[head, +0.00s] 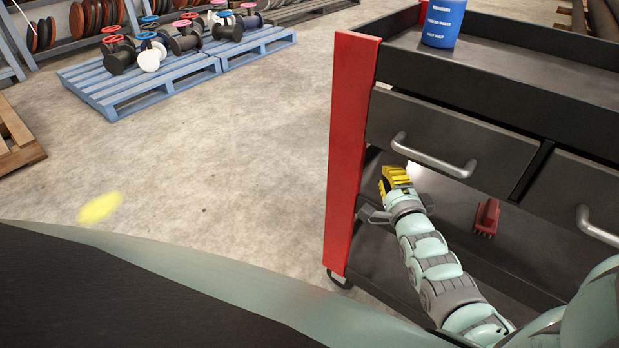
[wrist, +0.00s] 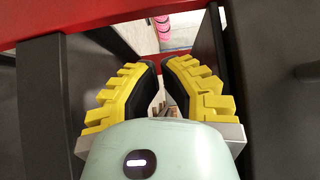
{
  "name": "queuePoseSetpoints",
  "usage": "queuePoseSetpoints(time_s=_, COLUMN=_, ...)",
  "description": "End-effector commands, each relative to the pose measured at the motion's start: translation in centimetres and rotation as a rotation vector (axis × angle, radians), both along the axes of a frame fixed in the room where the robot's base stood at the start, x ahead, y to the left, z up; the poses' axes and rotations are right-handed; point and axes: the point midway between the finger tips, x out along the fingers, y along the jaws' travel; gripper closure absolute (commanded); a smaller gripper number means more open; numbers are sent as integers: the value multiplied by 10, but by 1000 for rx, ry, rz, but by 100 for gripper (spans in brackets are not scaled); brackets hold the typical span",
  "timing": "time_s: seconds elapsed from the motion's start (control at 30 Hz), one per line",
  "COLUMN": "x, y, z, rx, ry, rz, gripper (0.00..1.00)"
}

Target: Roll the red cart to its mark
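The cart has a dark grey body with drawers and a red end panel (head: 351,150); it stands at the right of the head view. A yellow spot (head: 99,207) lies on the floor to the left of the cart. My gripper (head: 394,178) is under the drawers, inside the cart's open space, a little right of the red panel. In the wrist view, my gripper (wrist: 160,75) has its yellow-padded fingers apart, with nothing seen between them. A red edge (wrist: 100,15) of the cart crosses the top of that view. Whether the gripper touches the cart cannot be told.
A blue container (head: 443,22) stands on the cart's top tray. A red brush (head: 486,217) lies on the lower shelf. A wooden pallet (head: 18,145) is at the left edge. The floor between is clear.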

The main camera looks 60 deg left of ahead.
Motion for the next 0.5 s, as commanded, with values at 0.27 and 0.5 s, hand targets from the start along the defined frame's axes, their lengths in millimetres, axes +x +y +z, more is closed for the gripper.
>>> queuePoseSetpoints(time_s=0.27, x=-4, y=39, z=1, rx=3, ry=2, rz=3, gripper=100)
queuePoseSetpoints(time_s=0.5, x=-8, y=51, z=0, rx=0, ry=2, rz=4, gripper=100)
